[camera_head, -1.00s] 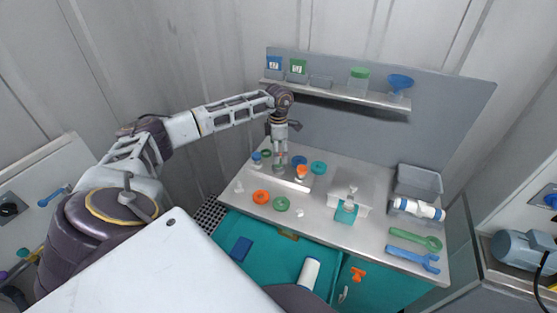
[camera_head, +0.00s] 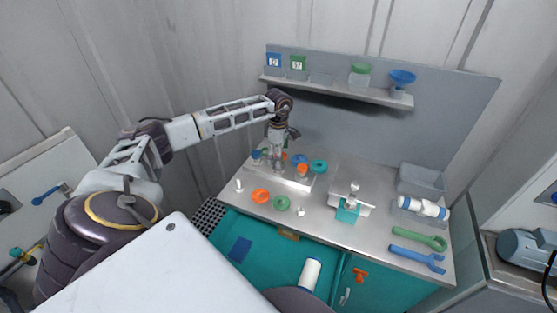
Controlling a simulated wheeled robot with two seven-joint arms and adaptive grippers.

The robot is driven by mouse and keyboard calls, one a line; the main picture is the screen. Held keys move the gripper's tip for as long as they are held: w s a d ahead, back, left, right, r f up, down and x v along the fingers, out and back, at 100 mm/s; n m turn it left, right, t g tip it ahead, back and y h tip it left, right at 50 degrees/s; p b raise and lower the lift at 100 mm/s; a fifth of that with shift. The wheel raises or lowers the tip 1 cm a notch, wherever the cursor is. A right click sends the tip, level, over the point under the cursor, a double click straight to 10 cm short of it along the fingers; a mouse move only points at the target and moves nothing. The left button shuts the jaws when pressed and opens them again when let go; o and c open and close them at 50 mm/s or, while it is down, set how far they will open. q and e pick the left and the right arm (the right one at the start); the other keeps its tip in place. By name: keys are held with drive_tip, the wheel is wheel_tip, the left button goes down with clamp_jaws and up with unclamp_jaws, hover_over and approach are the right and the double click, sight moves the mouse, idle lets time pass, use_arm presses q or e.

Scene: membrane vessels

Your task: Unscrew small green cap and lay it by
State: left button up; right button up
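My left gripper (camera_head: 277,166) points down over the low tray (camera_head: 296,184) at the back left of the bench. Its fingers are small and blurred, so I cannot tell whether they are open or shut or on something. I cannot make out the small green cap; the gripper covers part of the tray's row of vessels. A blue-capped vessel (camera_head: 256,155) stands left of the gripper, and an orange-topped vessel (camera_head: 302,169) right of it. My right gripper is not in view.
An orange ring (camera_head: 261,196) and a green ring (camera_head: 282,203) lie on the bench in front of the tray. A teal-based fixture (camera_head: 347,210) stands to the right, with green (camera_head: 419,238) and blue (camera_head: 417,258) wrenches beyond. An open teal drawer (camera_head: 262,262) juts out below.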

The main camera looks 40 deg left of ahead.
use_arm(q)
drive_tip(key=shift+f, duration=0.5)
drive_tip(key=shift+c, duration=0.4)
drive_tip(key=c, duration=2.1)
drive_tip(key=shift+n+p, duration=0.35)
drive_tip(key=shift+n, duration=1.95)
drive_tip(key=shift+r+n+p, duration=0.1)
drive_tip(key=shift+n+p, duration=0.25)
drive_tip(key=shift+n, duration=1.35)
drive_tip(key=shift+n+p, duration=0.55)
drive_tip(key=shift+n, duration=1.65)
drive_tip(key=shift+n+p, duration=0.45)
drive_tip(key=shift+n, duration=1.35)
